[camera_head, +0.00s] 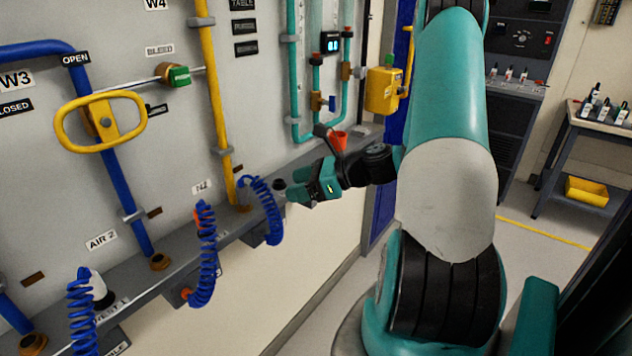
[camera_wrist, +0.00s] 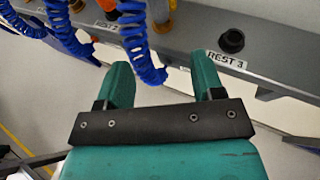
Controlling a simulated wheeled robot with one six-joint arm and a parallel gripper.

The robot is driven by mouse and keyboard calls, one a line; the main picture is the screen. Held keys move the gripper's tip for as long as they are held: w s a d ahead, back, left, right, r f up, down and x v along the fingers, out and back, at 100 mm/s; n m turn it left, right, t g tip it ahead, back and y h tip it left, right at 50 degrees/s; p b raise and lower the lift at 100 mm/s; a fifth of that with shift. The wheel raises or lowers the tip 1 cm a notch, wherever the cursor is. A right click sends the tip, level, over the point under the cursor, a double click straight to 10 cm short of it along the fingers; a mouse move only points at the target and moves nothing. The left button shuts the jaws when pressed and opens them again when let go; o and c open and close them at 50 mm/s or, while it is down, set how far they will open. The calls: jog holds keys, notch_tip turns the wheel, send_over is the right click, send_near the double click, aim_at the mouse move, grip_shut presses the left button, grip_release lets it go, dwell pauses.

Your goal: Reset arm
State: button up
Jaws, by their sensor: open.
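My gripper (camera_head: 291,194) is at the end of my teal and black arm, in front of the grey ledge on the panel wall. In the wrist view its two teal fingers (camera_wrist: 164,82) stand apart with nothing between them. A blue coiled hose (camera_wrist: 138,45) hangs just beyond the left finger; I cannot tell whether they touch. The REST 3 label (camera_wrist: 227,61) and a dark round fitting (camera_wrist: 231,41) on the ledge lie just beyond the right finger.
The ledge (camera_head: 225,228) carries several blue coiled hoses, one hanging low (camera_head: 204,255). A yellow oval handle (camera_head: 100,121) juts from the panel at left. A side table (camera_head: 600,125) with bottles stands at far right, a yellow bin (camera_head: 587,191) below it. Some floor is clear.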

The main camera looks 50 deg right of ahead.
jog(key=v, duration=0.4)
jog(key=shift+d, duration=0.1)
jog(key=a+r+n+g+y, duration=0.1)
jog(key=a+r+n+g, duration=0.3)
jog(key=a+n, duration=0.65)
jog(key=a+r+n+g+y, duration=0.1)
jog(key=a+n+g, duration=0.4)
jog(key=a+n, duration=0.5)
jog(key=s+a+r+n+g+h, duration=0.1)
jog(key=s+a+r+n+h, duration=0.1)
jog(key=s+a+n, duration=0.4)
jog(key=s+a+r+n+g+h, duration=0.2)
jog(key=s+a+n, duration=0.4)
jog(key=n, duration=0.4)
jog(key=shift+s+a+r+n+h, duration=0.15)
jog(key=shift+s+r+n+h, duration=0.2)
jog(key=shift+s+r, duration=0.3)
